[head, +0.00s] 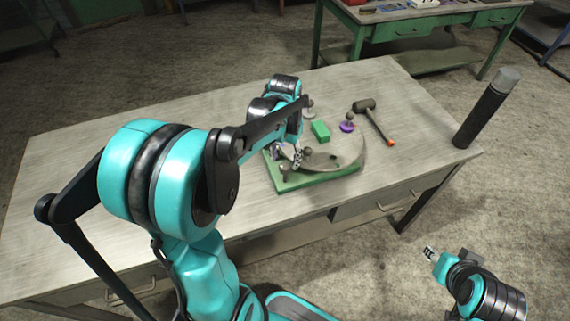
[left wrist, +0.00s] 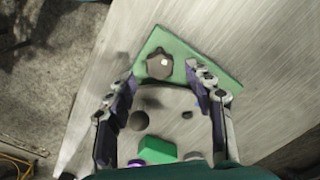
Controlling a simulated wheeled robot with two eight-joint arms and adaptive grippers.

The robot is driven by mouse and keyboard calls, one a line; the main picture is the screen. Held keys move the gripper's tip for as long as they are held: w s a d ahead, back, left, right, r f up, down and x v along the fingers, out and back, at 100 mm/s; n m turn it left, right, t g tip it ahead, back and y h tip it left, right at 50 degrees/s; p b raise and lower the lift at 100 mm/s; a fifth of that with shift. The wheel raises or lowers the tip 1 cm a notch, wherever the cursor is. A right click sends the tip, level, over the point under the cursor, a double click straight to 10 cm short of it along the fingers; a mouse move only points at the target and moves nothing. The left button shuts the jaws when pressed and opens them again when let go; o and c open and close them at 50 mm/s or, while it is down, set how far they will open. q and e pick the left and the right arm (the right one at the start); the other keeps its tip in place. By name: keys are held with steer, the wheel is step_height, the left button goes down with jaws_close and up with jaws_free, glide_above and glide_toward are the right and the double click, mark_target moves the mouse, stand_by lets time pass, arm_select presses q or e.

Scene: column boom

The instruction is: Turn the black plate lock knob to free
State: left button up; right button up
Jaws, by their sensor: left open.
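The black plate lock knob (left wrist: 158,66) is a dark lobed knob with a small white dot. It sits on a corner of the green base (left wrist: 188,48) in the left wrist view. My left gripper (left wrist: 161,76) is open, with one finger on each side of the view and the knob between and just beyond the fingertips. I cannot tell whether they touch it. In the head view my left gripper (head: 287,158) is over the near left part of the green base (head: 325,178), and it hides the knob. My right gripper (head: 430,253) is off the table at lower right, its jaws too small to read.
A round grey plate (head: 346,150) lies on the base, with a green block (head: 320,131), a purple-based knob (head: 347,127) and a dark ball knob (left wrist: 138,120). A hammer (head: 372,118) lies behind at right. A dark post (head: 487,107) stands at the table's right edge. The table's left is clear.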

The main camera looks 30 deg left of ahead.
mark_target(285, 165)
arm_select(q)
step_height(285, 165, down, 3)
steer(key=shift+f+b, duration=0.15)
steer(key=shift+b, duration=0.25)
steer(key=c, duration=1.2)
steer(key=shift+o, duration=0.2)
